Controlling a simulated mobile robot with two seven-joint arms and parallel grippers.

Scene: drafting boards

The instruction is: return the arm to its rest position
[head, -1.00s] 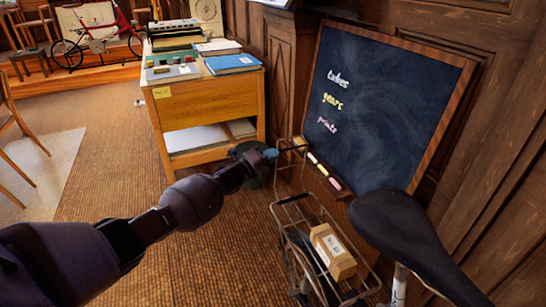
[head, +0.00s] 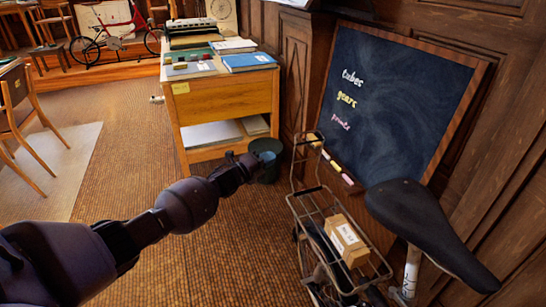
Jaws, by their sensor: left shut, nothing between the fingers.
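My left arm comes in from the lower left and reaches toward the middle of the head view. My left gripper (head: 254,162) is at its far end, small and dark, in front of a dark bin. It is shut and holds nothing. It is apart from the bicycle rack and the desk in the picture. My right gripper is not in view.
A bicycle with a wire rack (head: 322,217) and black saddle (head: 428,222) stands at right; a cardboard box (head: 346,240) lies in the rack. A chalkboard (head: 392,105) leans on the panelling. A wooden desk (head: 228,102) stands behind.

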